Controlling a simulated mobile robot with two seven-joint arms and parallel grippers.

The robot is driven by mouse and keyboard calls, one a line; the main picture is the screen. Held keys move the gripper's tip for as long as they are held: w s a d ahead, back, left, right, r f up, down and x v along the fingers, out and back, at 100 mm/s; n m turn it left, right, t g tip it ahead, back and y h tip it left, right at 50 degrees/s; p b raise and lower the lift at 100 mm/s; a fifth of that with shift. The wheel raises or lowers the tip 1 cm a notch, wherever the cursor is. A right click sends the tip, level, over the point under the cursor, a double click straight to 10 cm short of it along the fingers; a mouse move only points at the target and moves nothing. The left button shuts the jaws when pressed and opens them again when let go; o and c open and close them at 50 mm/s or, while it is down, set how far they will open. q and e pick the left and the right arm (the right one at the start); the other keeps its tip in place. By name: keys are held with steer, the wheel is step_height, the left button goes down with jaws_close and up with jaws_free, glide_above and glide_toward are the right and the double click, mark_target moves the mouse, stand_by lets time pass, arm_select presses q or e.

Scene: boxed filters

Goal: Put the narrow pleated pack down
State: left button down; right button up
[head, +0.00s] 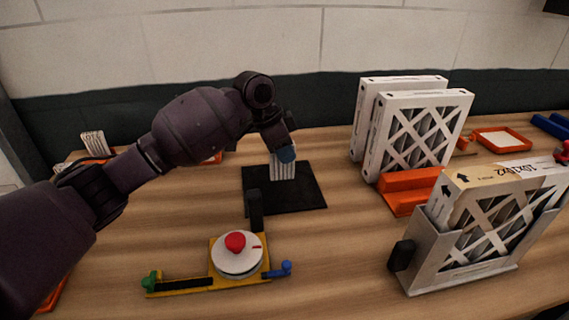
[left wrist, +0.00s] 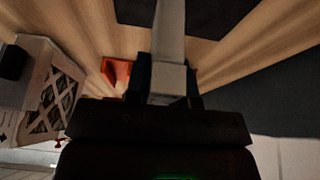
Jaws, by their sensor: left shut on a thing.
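The narrow pleated pack (head: 284,171) is white with upright folds. My left gripper (head: 283,150) is shut on its upper end from above, and its fingers hide that part. The pack is upright over the back part of a flat black mat (head: 306,197); I cannot tell whether its bottom touches the mat. In the left wrist view the pack (left wrist: 170,32) runs away from between the fingers (left wrist: 168,82) toward the dark mat (left wrist: 225,16). My right gripper is not in view.
A yellow fixture with a red-knobbed dial (head: 238,252) lies in front of the mat. White boxed filters (head: 419,130) stand behind an orange block (head: 408,190); another filter (head: 495,225) sits in a grey holder (head: 465,280). Bare wood lies between mat and holder.

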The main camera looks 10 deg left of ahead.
arm_select(q)
step_height(320, 180, up, 15)
steer(key=p, duration=0.2)
steer(key=w+a+n+t+y+b, duration=0.1)
steer(key=w+a+n, duration=0.3)
steer(key=a, duration=0.5)
steer(key=w+a+n+t+y, duration=0.15)
steer(key=w+a+n, duration=0.3)
steer(key=a, duration=0.55)
steer(key=w+a+n+y+b, duration=0.1)
steer(key=w+a+n+y, duration=0.15)
steer(key=a+n, duration=0.45)
steer(key=f+b, duration=0.1)
steer(key=f, duration=0.5)
steer(key=a+f+m, duration=0.1)
steer(key=f, duration=0.6)
steer(key=a+f+m+b, duration=0.1)
steer(key=f, duration=0.5)
steer(key=shift+w+a+f+h+b, duration=0.1)
steer(key=shift+w+f+h+b, duration=0.2)
steer(key=shift+w+f+h, duration=0.1)
steer(key=shift+s+r, duration=0.1)
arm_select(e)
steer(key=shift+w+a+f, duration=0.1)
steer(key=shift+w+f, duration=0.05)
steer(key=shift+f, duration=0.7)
